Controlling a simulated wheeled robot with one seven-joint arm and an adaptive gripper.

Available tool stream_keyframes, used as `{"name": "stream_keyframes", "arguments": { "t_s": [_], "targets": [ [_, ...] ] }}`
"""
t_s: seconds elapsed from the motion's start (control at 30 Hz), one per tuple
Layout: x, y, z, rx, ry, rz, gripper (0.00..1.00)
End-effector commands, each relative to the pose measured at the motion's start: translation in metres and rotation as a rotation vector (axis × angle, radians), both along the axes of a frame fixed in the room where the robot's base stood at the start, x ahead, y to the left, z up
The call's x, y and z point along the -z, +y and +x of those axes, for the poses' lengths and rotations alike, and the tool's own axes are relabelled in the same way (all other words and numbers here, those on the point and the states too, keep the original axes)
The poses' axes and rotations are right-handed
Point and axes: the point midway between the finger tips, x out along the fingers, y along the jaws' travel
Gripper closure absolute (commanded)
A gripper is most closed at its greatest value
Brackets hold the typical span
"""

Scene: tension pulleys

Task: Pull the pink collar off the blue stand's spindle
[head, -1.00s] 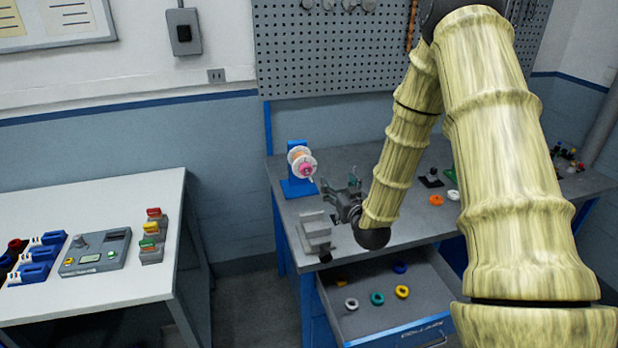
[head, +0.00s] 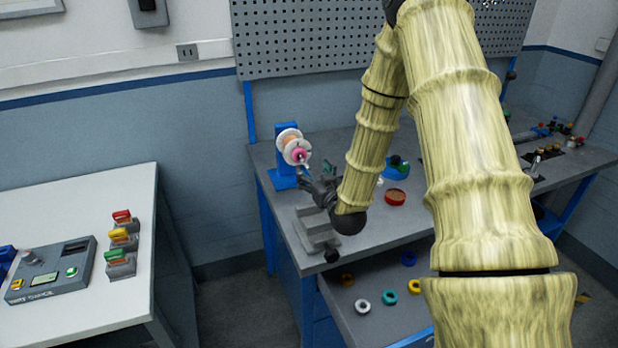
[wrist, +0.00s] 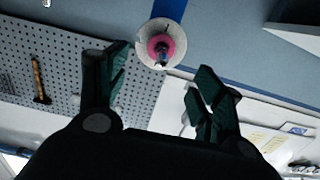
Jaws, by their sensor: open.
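The blue stand (head: 287,178) stands at the left end of the grey workbench and carries a white disc (head: 283,138). The pink collar (head: 299,155) sits on the spindle in front of the disc. In the wrist view the pink collar (wrist: 178,44) shows as a ring around the dark spindle end (wrist: 162,58), with the white disc (wrist: 146,34) behind it. My gripper (head: 312,181) is open and empty, just right of and below the collar in the head view. In the wrist view my gripper (wrist: 160,68) has its fingers spread, with the collar beyond them and apart from them.
A grey vise-like block (head: 316,228) stands at the bench's front edge below my gripper. An open drawer (head: 340,310) holds several coloured rings. A red round piece (head: 396,197) lies on the bench to the right. A pegboard (head: 300,45) is behind.

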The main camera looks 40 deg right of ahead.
Motion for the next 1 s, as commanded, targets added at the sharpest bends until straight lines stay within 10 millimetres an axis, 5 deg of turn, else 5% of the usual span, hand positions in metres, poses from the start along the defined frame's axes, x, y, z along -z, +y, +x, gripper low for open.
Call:
{"name": "stream_keyframes", "arguments": {
  "t_s": [0.7, 1.0],
  "targets": [
    [0.003, -0.016, 0.085, -0.005, -0.001, -0.001, 0.33],
    [0.005, -0.021, 0.106, -0.005, -0.001, 0.000, 0.33]
  ]
}}
